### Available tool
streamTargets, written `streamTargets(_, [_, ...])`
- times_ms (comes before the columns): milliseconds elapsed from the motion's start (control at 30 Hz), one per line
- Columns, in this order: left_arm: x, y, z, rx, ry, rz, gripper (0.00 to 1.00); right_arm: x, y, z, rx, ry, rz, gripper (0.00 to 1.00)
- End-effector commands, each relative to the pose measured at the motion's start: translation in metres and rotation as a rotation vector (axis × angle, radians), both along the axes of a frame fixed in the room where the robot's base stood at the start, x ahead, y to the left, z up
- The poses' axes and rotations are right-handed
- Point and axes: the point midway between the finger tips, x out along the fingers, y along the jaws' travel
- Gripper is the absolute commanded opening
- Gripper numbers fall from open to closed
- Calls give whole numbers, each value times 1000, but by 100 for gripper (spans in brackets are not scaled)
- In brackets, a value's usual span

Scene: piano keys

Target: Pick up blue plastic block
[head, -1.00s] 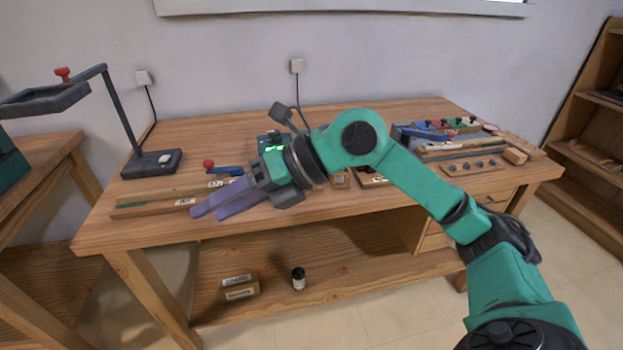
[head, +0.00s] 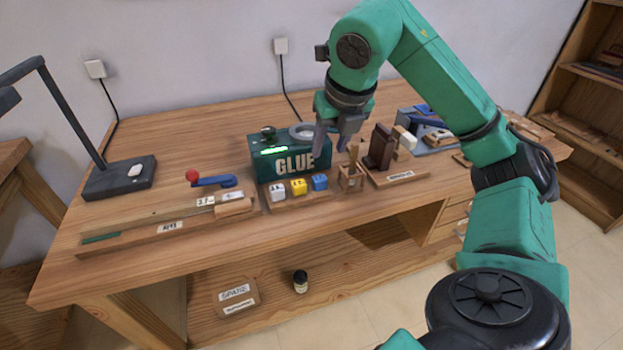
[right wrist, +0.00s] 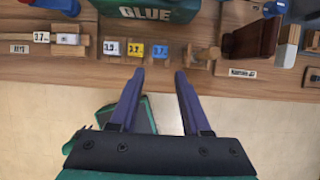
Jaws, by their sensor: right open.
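The blue plastic block (head: 320,182) sits at the right end of a low wooden tray in front of the green GLUE box (head: 262,165). A yellow block (head: 298,187) and a white block (head: 278,192) stand to its left. My right gripper (head: 331,150) is open and empty, pointing down above the area by the blue block. In the right wrist view the blue block (right wrist: 159,52) lies beyond the fingertips (right wrist: 159,74), roughly centred between them and not touched. My left gripper is not in view.
A small wooden holder (head: 351,178) stands just right of the blue block, with a dark brown upright piece (head: 380,147) beyond it. A lamp (head: 118,178) and a blue handle with a red knob (head: 215,181) are at left. The front bench edge is clear.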

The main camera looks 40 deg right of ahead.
Motion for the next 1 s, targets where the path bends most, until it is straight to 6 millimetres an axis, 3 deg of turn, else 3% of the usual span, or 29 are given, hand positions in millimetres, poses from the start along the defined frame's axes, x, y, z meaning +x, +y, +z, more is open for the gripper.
streamTargets(33, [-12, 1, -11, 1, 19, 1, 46, 4, -2, -20, -1, 7, -1, 48])
streamTargets(200, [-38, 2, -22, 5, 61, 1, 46, 20, -7, -56, 0, 4, 1, 48])
streamTargets(600, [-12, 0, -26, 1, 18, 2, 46, 42, -16, -112, 2, 4, 4, 48])
streamTargets(833, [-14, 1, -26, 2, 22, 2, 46, 44, -16, -114, 2, 0, 4, 48])
streamTargets(933, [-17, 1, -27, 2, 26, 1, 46, 44, -16, -113, 2, 0, 4, 9])
streamTargets(967, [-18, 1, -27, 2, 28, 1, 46, 44, -16, -113, 2, 0, 4, 0])
streamTargets(1000, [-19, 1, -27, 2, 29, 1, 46, 44, -16, -113, 2, 0, 4, 0])
